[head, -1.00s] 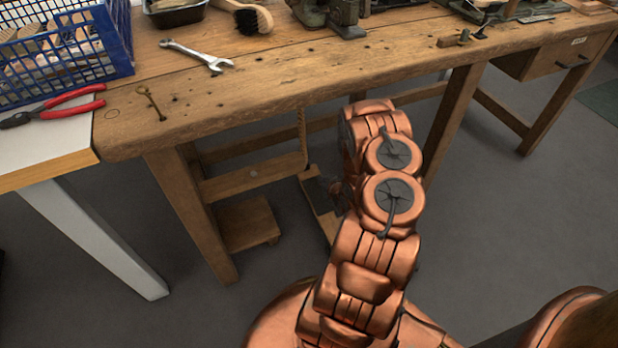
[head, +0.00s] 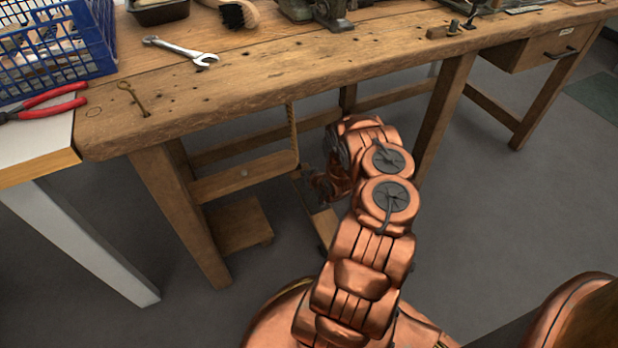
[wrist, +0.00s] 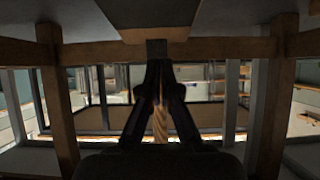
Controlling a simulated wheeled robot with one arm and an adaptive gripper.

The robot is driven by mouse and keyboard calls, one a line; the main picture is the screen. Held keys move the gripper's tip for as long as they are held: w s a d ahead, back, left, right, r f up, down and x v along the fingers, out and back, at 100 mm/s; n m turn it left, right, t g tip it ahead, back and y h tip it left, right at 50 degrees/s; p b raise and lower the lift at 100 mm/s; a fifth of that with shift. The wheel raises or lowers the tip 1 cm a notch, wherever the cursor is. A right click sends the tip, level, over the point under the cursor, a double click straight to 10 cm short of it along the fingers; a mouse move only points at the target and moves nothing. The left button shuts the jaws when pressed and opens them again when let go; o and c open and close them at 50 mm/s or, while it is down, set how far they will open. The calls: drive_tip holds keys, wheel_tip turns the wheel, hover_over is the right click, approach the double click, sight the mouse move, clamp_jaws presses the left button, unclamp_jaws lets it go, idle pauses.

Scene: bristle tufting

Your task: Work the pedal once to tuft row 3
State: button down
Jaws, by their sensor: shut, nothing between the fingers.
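The pedal (head: 324,223) is a narrow wooden board with a dark pad, low under the bench. A rope (head: 292,133) runs down from the bench towards it. My gripper (head: 314,183) is shut and empty, just over the pedal's dark part, which it and my arm partly hide. I cannot tell whether the fingertips touch the pedal.
The wooden bench (head: 250,85) stands over the pedal, with legs and rails around my arm. A low wooden step (head: 238,225) is left of the pedal. A wrench (head: 182,51), a brush (head: 237,13) and a blue basket (head: 55,50) are on top. Floor at the right is clear.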

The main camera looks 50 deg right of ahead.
drive_tip(key=shift+w+d+f+b, duration=0.1)
drive_tip(key=shift+w+f+b, duration=0.15)
drive_tip(key=shift+f, duration=0.4)
drive_tip(key=shift+w+d+f+b, duration=0.1)
drive_tip(key=shift+w+f+b, duration=0.15)
drive_tip(key=shift+f, duration=0.45)
drive_tip(key=shift+w+d+f+b, duration=0.1)
drive_tip(key=shift+w+f+b, duration=0.15)
drive_tip(key=shift+f, duration=0.4)
drive_tip(key=shift+s, duration=0.1)
